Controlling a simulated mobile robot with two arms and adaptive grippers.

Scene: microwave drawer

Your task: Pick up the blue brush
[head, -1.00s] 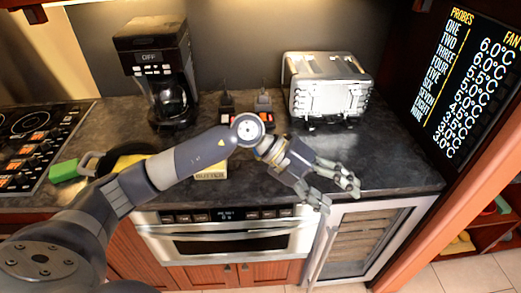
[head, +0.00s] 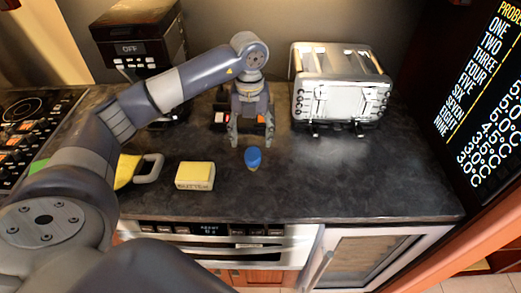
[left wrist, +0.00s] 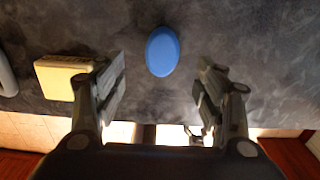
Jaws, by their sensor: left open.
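The blue brush (head: 253,158) stands on the dark counter, its rounded blue top facing up. Only a little of a lighter lower part shows. My left gripper (head: 250,141) points down just behind the brush in the head view, with its two fingers spread and empty. In the left wrist view the brush (left wrist: 162,51) shows as a blue oval, centred between the open fingers (left wrist: 162,68) and a little beyond their tips. Nothing touches the brush. My right gripper is not in view.
A butter block (head: 195,175) lies left of the brush, near a grey-handled yellow item (head: 140,171). A coffee maker (head: 140,50) and toaster (head: 340,85) stand at the back. The counter (head: 370,180) is clear to the right.

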